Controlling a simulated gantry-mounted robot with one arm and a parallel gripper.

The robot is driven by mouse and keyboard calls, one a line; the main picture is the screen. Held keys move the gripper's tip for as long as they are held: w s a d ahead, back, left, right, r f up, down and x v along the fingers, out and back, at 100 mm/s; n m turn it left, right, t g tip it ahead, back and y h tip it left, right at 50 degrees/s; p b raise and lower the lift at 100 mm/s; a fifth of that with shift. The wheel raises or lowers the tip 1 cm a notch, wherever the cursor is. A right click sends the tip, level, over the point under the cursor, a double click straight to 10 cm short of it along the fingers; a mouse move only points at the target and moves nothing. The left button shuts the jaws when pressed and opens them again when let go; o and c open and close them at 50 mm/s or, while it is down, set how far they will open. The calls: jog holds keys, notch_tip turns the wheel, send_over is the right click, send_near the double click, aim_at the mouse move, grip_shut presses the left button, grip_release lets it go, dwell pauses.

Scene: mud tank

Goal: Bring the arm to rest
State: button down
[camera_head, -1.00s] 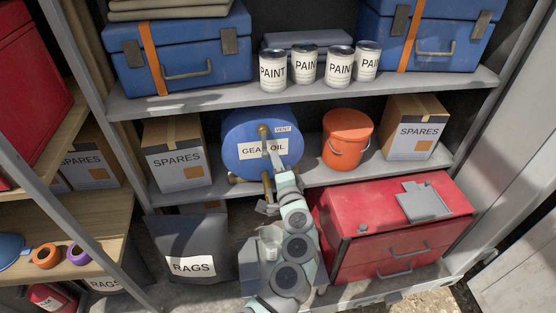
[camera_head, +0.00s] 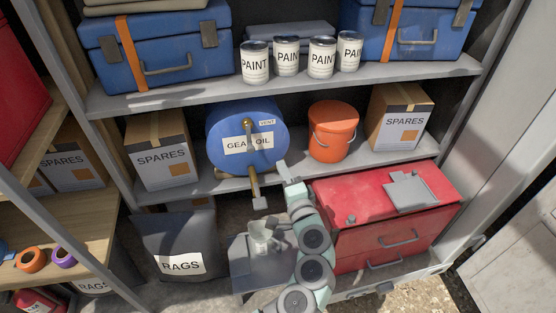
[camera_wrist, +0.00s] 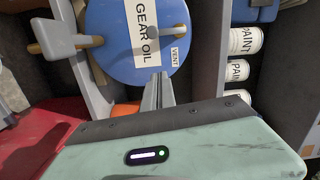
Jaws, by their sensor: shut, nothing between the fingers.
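My gripper (camera_head: 288,172) is in front of the middle shelf in the head view, just right of the blue gear oil drum's (camera_head: 246,133) lower front. It is empty, and its fingers (camera_wrist: 158,90) are closed together in the wrist view. The drum (camera_wrist: 135,40) fills the upper middle of the wrist view, turned sideways, with its brass tap (camera_wrist: 55,42) at the left. The gripper appears apart from the drum and tap. My arm runs down from there, left of the red toolbox (camera_head: 385,215).
A cup (camera_head: 260,236) stands on a grey stand (camera_head: 245,284) below the tap. An orange bucket (camera_head: 333,130) and a spares box (camera_head: 400,117) are right of the drum. Paint cans (camera_head: 288,57) line the upper shelf. A rags bag (camera_head: 180,245) sits low left.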

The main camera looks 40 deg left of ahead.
jog(key=shift+v, duration=1.35)
